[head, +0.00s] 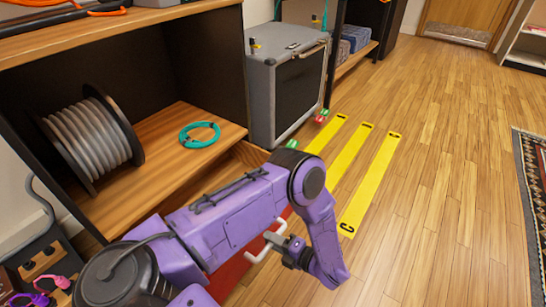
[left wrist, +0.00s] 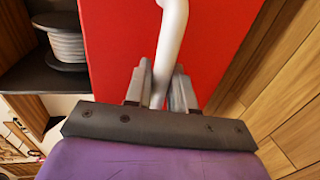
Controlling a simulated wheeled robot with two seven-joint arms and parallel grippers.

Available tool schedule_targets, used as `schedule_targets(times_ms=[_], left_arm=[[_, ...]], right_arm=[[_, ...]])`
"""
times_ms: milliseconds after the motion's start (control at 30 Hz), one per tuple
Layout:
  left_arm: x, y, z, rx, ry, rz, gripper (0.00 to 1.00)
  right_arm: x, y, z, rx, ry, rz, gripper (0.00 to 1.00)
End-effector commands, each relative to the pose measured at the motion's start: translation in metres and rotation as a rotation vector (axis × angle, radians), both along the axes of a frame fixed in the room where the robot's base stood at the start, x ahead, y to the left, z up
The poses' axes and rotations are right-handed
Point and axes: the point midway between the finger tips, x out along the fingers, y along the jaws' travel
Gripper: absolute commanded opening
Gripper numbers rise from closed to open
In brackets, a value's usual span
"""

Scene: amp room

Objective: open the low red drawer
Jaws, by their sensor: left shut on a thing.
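The low red drawer (head: 232,274) is at the bottom of the cabinet, mostly hidden behind my purple left arm in the head view. Its red front fills the middle of the left wrist view (left wrist: 115,45). Wood showing between the cabinet's front edge and my arm looks like the drawer's inside, so the drawer appears to stand partly out. The white bar handle (head: 262,247) also shows in the left wrist view (left wrist: 171,35). My left gripper (head: 283,240) is shut on this handle, with a finger on each side of it (left wrist: 160,78). My right gripper is not in view.
The shelf (head: 150,180) above the drawer holds a cable spool (head: 88,138) and a coiled teal cable (head: 200,134). A grey amp (head: 288,85) stands beyond the cabinet. Yellow floor strips (head: 368,185) lie to the right. The wooden floor (head: 440,220) there is clear.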

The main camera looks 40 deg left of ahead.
Motion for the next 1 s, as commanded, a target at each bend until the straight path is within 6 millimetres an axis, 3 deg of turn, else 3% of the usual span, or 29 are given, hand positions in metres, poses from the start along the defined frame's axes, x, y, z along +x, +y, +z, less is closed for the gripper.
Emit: schedule_targets(times_ms=[100,133,167,200,533,800,1000], left_arm=[[0.003,0.0,0.001,0.0,-0.007,-0.004,0.0],[0.003,0.0,0.001,0.0,-0.007,-0.005,0.3],[0.003,0.0,0.001,0.0,-0.007,-0.005,0.4],[0.003,0.0,0.001,0.0,-0.006,-0.004,0.41],[0.002,-0.007,0.003,0.0,-0.003,-0.004,0.41],[0.009,-0.066,0.016,-0.001,-0.005,-0.007,0.41],[0.012,-0.097,0.021,0.001,-0.005,-0.005,0.41]], right_arm=[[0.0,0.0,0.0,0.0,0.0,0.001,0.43],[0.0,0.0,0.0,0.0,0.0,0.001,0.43],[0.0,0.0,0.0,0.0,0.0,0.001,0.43],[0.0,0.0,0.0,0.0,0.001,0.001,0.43],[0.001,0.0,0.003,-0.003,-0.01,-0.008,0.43],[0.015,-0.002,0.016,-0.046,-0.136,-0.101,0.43],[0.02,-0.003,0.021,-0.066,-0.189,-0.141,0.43]])
